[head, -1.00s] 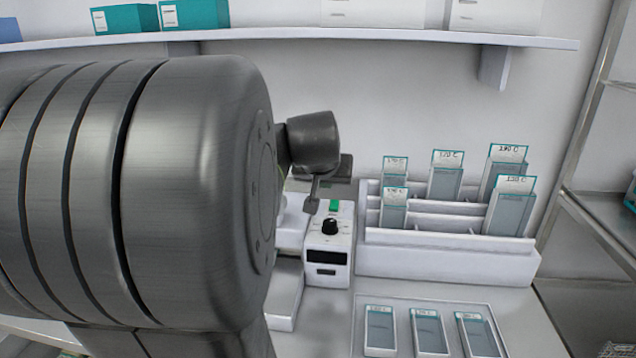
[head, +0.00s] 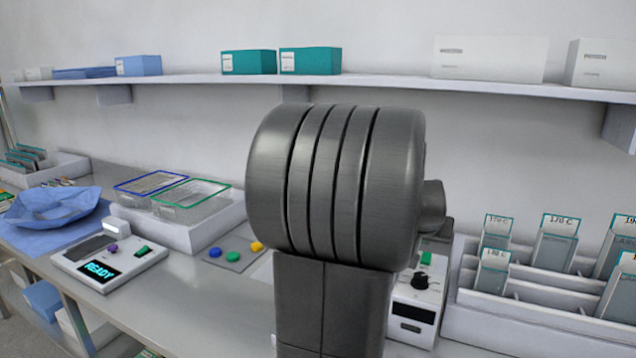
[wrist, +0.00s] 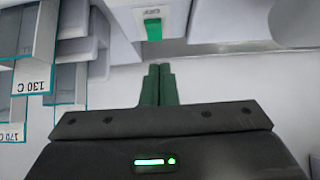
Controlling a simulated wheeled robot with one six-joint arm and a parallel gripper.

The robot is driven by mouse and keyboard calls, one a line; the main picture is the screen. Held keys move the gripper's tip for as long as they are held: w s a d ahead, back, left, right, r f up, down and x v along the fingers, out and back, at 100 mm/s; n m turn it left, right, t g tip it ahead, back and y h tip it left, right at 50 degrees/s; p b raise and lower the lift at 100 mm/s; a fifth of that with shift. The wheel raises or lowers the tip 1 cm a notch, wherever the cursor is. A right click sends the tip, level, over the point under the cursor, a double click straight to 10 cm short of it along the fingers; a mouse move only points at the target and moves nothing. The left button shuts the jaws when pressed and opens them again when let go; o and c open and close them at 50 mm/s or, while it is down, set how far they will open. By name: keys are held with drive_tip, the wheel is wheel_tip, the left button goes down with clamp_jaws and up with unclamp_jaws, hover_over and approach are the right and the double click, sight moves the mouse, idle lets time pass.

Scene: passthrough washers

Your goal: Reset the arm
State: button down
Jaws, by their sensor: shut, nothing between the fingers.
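My gripper (wrist: 158,85) shows in the wrist view with its two dark green fingers pressed together and nothing between them. In the head view my large grey arm link stands in the middle and hides most of the gripper. In the wrist view the fingers point at the counter and wall area, below a white device with a green switch (wrist: 153,28). That device (head: 415,308), with a black knob and dark display, stands partly behind my arm in the head view.
A white rack (head: 530,318) with labelled pouches stands at the right. At the left are a device reading READY (head: 100,268), two wire baskets (head: 190,200), colored buttons (head: 232,256) and a blue cloth (head: 52,212). A shelf (head: 380,87) with boxes runs above.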

drive_tip(key=x, duration=0.1)
drive_tip(key=b+x, duration=0.1)
drive_tip(key=x, duration=0.2)
drive_tip(key=shift+s+f, duration=0.25)
drive_tip(key=shift+f, duration=0.3)
drive_tip(key=shift+w+r+p, duration=0.2)
drive_tip(key=shift+r+p, duration=0.3)
drive_tip(key=shift+r, duration=0.05)
drive_tip(key=p, duration=0.1)
drive_tip(key=r+g+p, duration=0.1)
drive_tip(key=shift+w+d+p, duration=0.2)
drive_tip(key=shift+w+p, duration=0.1)
drive_tip(key=shift+p, duration=0.05)
drive_tip(key=shift+w+d+r+g+y+p, duration=0.25)
drive_tip(key=shift+g+y+p, duration=0.2)
drive_tip(key=shift+p, duration=0.6)
drive_tip(key=shift+w+a+f, duration=0.1)
drive_tip(key=shift+f, duration=0.2)
